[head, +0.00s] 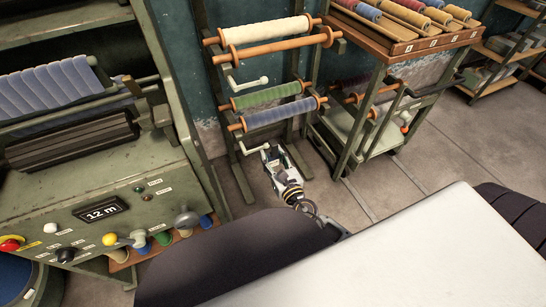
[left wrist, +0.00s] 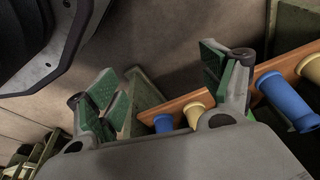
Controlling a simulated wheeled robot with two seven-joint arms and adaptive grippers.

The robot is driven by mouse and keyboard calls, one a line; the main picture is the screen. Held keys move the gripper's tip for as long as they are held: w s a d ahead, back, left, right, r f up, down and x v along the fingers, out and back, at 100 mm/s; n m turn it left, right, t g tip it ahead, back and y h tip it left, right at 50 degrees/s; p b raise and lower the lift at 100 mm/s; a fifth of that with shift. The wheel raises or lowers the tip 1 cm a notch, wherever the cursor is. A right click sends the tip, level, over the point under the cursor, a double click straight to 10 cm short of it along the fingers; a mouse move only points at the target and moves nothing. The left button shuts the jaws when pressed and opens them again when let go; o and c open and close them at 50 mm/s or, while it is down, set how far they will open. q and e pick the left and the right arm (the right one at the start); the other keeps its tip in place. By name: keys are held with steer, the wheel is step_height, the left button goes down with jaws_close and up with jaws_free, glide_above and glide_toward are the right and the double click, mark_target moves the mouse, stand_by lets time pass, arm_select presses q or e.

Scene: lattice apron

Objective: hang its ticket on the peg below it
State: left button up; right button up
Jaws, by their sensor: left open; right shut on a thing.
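My right gripper (head: 272,158) is low in front of the roll rack in the head view. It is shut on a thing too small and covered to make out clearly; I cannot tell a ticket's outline. A blue roll (head: 280,116) lies just above it, with a white peg (head: 246,151) below the roll, close to the fingers' left. I cannot tell whether they touch. A green roll (head: 266,96) and a cream roll (head: 265,31) lie higher, with another white peg (head: 248,84) between them. My left gripper (left wrist: 165,88) is open, its green-padded fingers apart with nothing between them.
A green machine (head: 100,190) with knobs stands left. A trolley (head: 378,125) with more rolls stands right of the rack. Blue spools (left wrist: 289,103) and cream spools on a wooden board (left wrist: 262,76) are near my left gripper. Open floor (head: 420,160) lies at right.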

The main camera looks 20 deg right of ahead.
steer(key=shift+a+f+b, duration=0.1)
steer(key=shift+f+b, duration=1.25)
steer(key=shift+f, duration=0.1)
step_height(320, 180, down, 2)
steer(key=b, duration=0.2)
steer(key=shift+s+a+f+b, duration=0.1)
steer(key=shift+s+f+b, duration=0.05)
steer(key=shift+f+b, duration=0.15)
arm_select(q)
steer(key=w+d+r+t+h+b, duration=0.1)
steer(key=d+t+h+b, duration=0.3)
steer(key=d+b, duration=0.6)
steer(key=shift+h, duration=0.4)
arm_select(e)
step_height(320, 180, down, 9)
steer(key=shift+s+a, duration=0.2)
steer(key=shift+a, duration=0.2)
arm_select(q)
steer(key=shift+w, duration=0.1)
steer(key=shift+r, duration=0.1)
arm_select(e)
steer(key=shift+w+r, duration=0.1)
steer(key=shift+w, duration=0.2)
